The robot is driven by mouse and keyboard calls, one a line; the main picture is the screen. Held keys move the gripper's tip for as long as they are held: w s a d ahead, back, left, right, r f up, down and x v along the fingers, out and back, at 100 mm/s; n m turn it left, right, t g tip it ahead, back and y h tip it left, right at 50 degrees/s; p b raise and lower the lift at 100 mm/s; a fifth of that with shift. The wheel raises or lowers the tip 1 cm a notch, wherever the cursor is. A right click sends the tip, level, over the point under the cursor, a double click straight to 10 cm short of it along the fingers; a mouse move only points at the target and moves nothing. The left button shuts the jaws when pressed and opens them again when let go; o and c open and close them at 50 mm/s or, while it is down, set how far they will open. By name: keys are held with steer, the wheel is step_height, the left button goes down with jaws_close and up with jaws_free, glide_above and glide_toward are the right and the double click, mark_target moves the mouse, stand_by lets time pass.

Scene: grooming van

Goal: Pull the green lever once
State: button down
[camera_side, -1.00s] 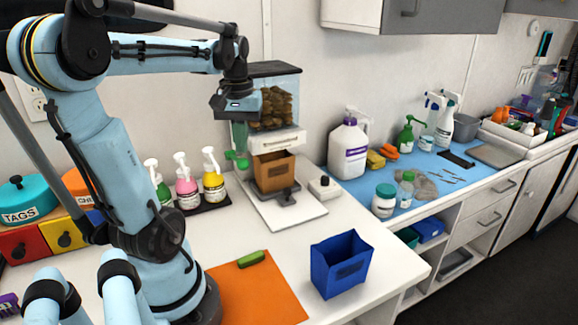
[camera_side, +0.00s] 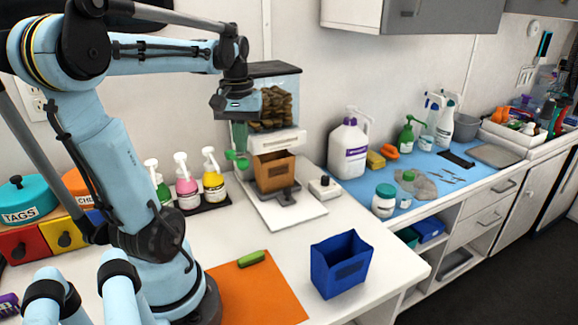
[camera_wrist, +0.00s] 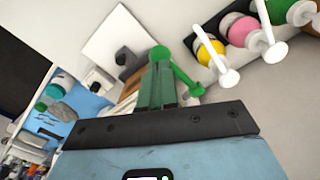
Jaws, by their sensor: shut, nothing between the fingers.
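The green lever (camera_side: 231,155) sticks out at the left side of the treat dispenser (camera_side: 275,140), with rounded green ends. In the wrist view the lever's round green end (camera_wrist: 159,53) shows just beyond my fingertips, and another green part lies to their right. My gripper (camera_side: 240,147) points down right above the lever, its green fingers shut and empty. In the wrist view my gripper (camera_wrist: 158,68) has both fingers side by side and partly covers the lever. I cannot tell whether the fingertips touch it.
A brown bin (camera_side: 275,172) stands under the dispenser's outlet. Pump bottles (camera_side: 187,187) stand left of it. A blue bin (camera_side: 340,265) and an orange mat (camera_side: 262,297) with a green item are in front. The white counter between is clear.

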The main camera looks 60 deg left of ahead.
mark_target(243, 167)
steer(key=shift+f, duration=0.15)
steer(key=shift+f, duration=3.4)
steer(key=shift+r, duration=0.1)
steer(key=shift+r, duration=3.45)
steer(key=shift+r, duration=2.5)
